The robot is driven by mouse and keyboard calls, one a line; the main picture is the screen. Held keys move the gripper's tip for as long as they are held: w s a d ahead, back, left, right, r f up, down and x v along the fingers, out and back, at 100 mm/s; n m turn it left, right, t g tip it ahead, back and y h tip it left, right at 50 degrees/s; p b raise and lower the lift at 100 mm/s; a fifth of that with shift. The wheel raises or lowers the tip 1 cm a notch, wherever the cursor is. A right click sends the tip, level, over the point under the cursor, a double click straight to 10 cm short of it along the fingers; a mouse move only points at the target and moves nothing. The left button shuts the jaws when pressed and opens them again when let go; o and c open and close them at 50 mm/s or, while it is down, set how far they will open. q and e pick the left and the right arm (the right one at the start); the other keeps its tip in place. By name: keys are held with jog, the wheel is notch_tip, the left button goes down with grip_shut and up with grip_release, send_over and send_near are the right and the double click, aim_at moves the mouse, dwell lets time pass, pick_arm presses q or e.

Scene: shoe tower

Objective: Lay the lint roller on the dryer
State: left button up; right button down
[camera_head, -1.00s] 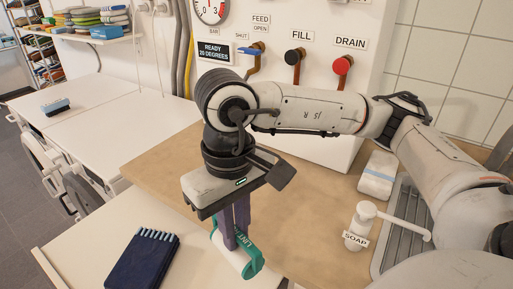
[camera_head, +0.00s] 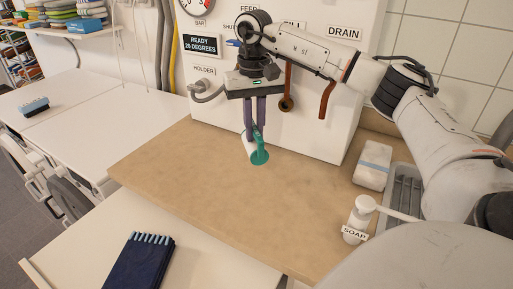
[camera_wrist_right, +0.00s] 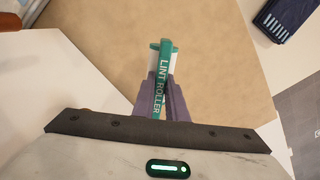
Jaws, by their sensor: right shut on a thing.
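The lint roller, with a teal handle and a white roll, shows in the head view (camera_head: 260,155) and, with its lettering readable, in the right wrist view (camera_wrist_right: 163,75). My right gripper (camera_head: 254,136) points down and is shut on it, with purple fingers around the handle. The roller hangs over the far part of the wooden counter, before the white panel. White-topped machines (camera_head: 85,115) with round doors stand at the left; no label shows which one is the dryer. My left gripper is not in view.
A blue brush (camera_head: 33,106) lies on the far-left white top. A navy item with light-blue pegs (camera_head: 140,262) lies on the front white top. A soap bottle (camera_head: 357,220) and wrapped block (camera_head: 373,165) stand right on the wooden counter (camera_head: 220,205), whose middle is clear.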

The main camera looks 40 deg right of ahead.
aim_at(255, 149)
jog(key=shift+f, duration=3.15)
jog(key=shift+f, duration=0.1)
jog(key=c, duration=1.8)
grip_release()
jog(key=shift+o, duration=0.2)
